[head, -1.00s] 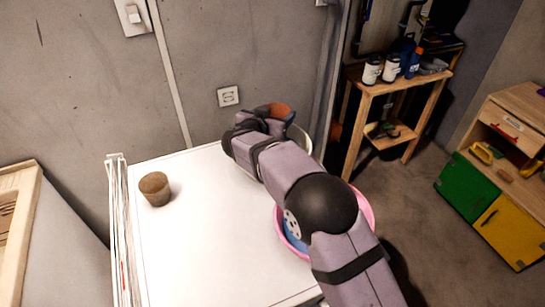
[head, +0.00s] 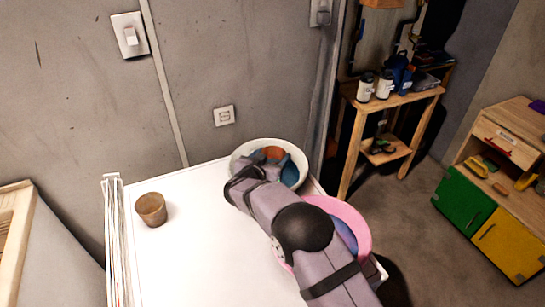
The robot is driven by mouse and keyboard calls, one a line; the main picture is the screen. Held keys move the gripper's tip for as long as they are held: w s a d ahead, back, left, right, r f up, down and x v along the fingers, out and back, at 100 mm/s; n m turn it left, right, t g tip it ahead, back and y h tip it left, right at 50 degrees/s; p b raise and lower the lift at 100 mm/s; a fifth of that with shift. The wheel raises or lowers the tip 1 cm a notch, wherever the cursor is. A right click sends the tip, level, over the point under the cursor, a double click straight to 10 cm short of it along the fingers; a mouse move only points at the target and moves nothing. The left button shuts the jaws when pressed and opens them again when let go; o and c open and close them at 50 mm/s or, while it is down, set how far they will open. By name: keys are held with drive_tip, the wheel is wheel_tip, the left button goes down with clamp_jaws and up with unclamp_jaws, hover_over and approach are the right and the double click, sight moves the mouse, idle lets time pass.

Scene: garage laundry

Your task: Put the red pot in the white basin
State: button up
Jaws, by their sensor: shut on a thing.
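The white basin (head: 243,148) stands at the back right of the white top, near the wall. The red pot (head: 273,152) shows as a small orange-red patch within the basin's outline. My gripper (head: 268,160) is shut on the pot and reaches over the near rim into the basin's mouth. My wrist hides much of the pot and the near side of the basin. I cannot tell whether the pot touches the basin's bottom. Something blue (head: 291,173) shows inside the basin on the right.
A pink basin (head: 358,222) with something blue inside sits at the right, partly under my arm. A brown pot (head: 151,209) stands alone at the left of the white top (head: 190,255). The middle left of the top is clear. A wooden shelf (head: 395,100) stands beyond.

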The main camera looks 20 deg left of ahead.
drive_tip(key=shift+f, duration=0.2)
drive_tip(key=shift+f, duration=0.15)
drive_tip(key=o, duration=1)
drive_tip(key=shift+r, duration=0.2)
drive_tip(key=b+v, duration=0.2)
drive_tip(key=v, duration=1)
